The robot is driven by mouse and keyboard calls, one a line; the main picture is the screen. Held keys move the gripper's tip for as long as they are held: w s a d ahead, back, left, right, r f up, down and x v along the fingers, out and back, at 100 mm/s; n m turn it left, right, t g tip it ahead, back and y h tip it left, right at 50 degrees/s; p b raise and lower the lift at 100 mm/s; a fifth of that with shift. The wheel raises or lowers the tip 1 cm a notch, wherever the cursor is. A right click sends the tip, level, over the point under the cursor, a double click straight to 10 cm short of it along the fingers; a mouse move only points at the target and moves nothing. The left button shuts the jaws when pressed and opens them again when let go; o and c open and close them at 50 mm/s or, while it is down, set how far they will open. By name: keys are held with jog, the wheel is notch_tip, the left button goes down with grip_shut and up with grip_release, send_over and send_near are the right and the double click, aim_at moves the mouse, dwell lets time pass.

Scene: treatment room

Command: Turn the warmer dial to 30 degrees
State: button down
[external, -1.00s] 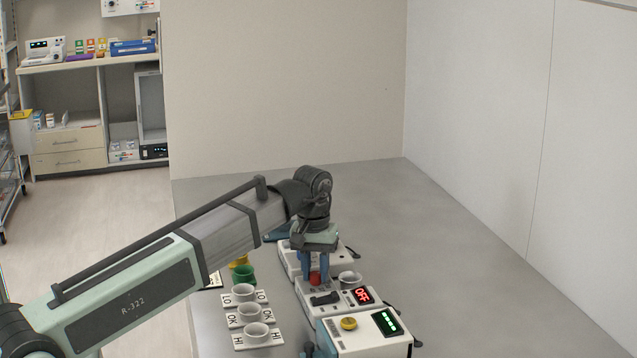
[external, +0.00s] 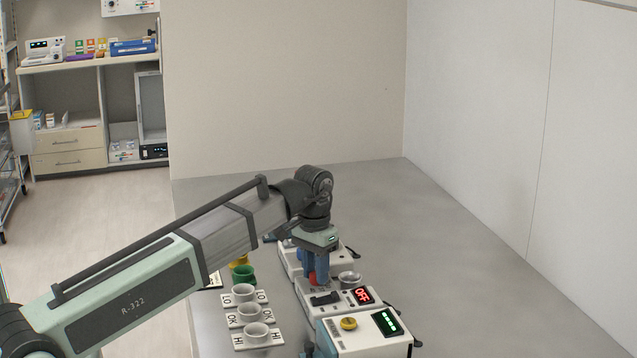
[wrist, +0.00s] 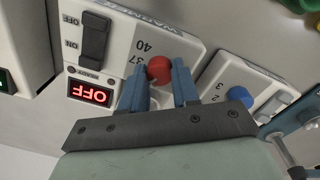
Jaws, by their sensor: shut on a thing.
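The warmer (external: 340,298) is a white box with a black ON/OFF switch (wrist: 95,40) and a red display (wrist: 90,92) reading OFF. Its red dial (wrist: 159,69) sits between the two blue fingers of my gripper (wrist: 160,88), which are shut on it. The marks 37 and 40 show beside the dial in the wrist view. The 30 mark and the dial's pointer cannot be made out. In the external view my gripper (external: 316,278) points down at the warmer, and the red dial (external: 313,280) shows partly behind the fingers.
A box with a blue knob (wrist: 239,96) stands beside the warmer. A box with a yellow knob (external: 348,323) and green display stands in front. LO, OK and HI holders (external: 250,315) stand left; the right tabletop is clear.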

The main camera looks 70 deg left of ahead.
aim_at(314, 273)
jog(key=shift+m, duration=0.7)
jog(key=c, duration=0.8)
grip_release()
jog(key=shift+r, duration=0.1)
notch_tip(314, 273, up, 14)
jog(key=shift+s+a+f, duration=0.1)
jog(key=shift+a+f, duration=0.05)
